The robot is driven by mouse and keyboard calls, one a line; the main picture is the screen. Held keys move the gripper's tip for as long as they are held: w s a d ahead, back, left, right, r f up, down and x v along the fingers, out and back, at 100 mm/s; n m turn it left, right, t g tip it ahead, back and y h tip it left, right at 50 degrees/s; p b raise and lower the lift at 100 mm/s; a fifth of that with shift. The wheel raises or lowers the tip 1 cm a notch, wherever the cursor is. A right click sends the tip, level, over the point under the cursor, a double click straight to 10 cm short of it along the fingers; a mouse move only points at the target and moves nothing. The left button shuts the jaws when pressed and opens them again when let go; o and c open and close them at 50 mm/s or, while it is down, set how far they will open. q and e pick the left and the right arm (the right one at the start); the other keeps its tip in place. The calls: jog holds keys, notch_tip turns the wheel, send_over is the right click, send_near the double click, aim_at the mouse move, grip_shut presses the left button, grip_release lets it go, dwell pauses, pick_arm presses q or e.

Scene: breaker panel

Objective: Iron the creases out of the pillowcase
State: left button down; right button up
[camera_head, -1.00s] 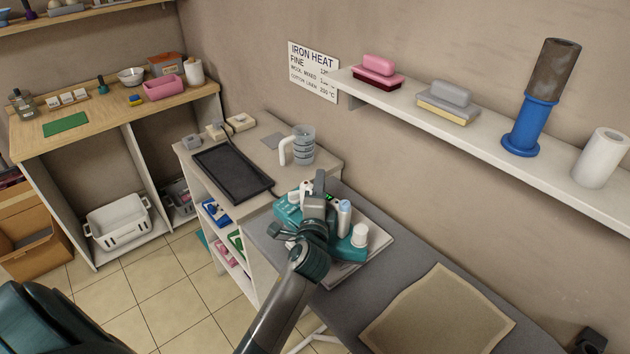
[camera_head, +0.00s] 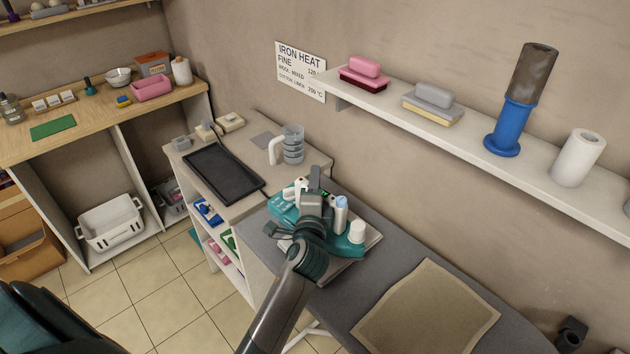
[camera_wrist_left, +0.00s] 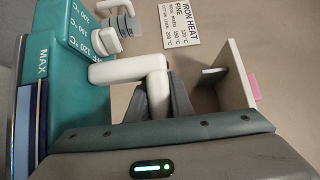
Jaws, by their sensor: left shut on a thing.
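The pillowcase (camera_head: 428,312) is a tan cloth lying flat on the grey ironing board (camera_head: 375,245); creases are too faint to make out. The teal iron unit (camera_head: 285,212) with white parts sits on a pale rest (camera_head: 362,252) at the board's far left end. My left gripper (camera_head: 315,195) is over this unit. In the left wrist view, its dark fingers are shut on a white handle (camera_wrist_left: 130,70) beside the teal body (camera_wrist_left: 85,30), which bears temperature marks and "MAX". The handle partly hides between the fingers. My right gripper is not in view.
A wall sign (camera_head: 301,72) lists iron heats. A shelf (camera_head: 460,150) runs along the wall above the board. A side cabinet holds a black tray (camera_head: 224,173) and a measuring jug (camera_head: 292,145). The board between the iron's rest and the pillowcase is clear.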

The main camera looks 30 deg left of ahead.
pick_arm(q)
jog(key=shift+r+p, duration=0.85)
jog(key=shift+r, duration=0.6)
